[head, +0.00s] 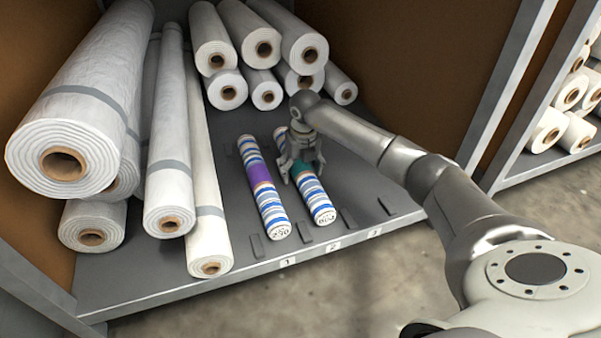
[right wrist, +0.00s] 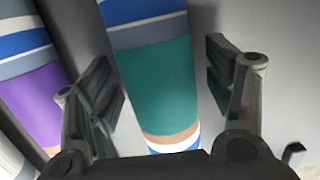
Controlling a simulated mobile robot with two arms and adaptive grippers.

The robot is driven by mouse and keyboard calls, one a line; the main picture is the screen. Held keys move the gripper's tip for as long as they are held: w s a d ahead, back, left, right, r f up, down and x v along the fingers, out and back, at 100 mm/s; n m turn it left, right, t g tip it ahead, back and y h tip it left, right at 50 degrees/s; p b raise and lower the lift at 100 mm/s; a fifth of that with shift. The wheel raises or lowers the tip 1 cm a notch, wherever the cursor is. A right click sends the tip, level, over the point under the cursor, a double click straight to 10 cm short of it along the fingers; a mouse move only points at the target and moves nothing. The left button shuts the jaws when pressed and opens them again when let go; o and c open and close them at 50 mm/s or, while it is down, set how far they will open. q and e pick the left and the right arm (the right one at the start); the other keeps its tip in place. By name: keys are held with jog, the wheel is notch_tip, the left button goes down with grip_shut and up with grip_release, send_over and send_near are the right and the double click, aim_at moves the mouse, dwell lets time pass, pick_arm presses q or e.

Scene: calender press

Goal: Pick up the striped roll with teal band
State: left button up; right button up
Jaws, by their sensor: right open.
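The striped roll with teal band (head: 317,197) lies on the grey shelf at the mark 2, its near end toward the shelf's front edge. My right gripper (head: 303,173) is over its middle and hides part of the teal band. In the right wrist view, the teal band (right wrist: 158,90) lies between the two fingers of my right gripper (right wrist: 162,95). The fingers are spread, with a gap showing on the right side. I cannot tell whether the left finger touches the roll. My left gripper is not in view.
A striped roll with a purple band (head: 271,208) lies close on the left at mark 1. Large white rolls (head: 170,190) lean further left, and several white rolls (head: 263,50) are stacked behind. The shelf (head: 352,208) is bare to the right, near mark 3.

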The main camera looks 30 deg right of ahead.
jog(key=shift+c, duration=0.3)
jog(key=c, duration=1.4)
jog(key=shift+o, duration=0.2)
jog(key=shift+r, duration=0.1)
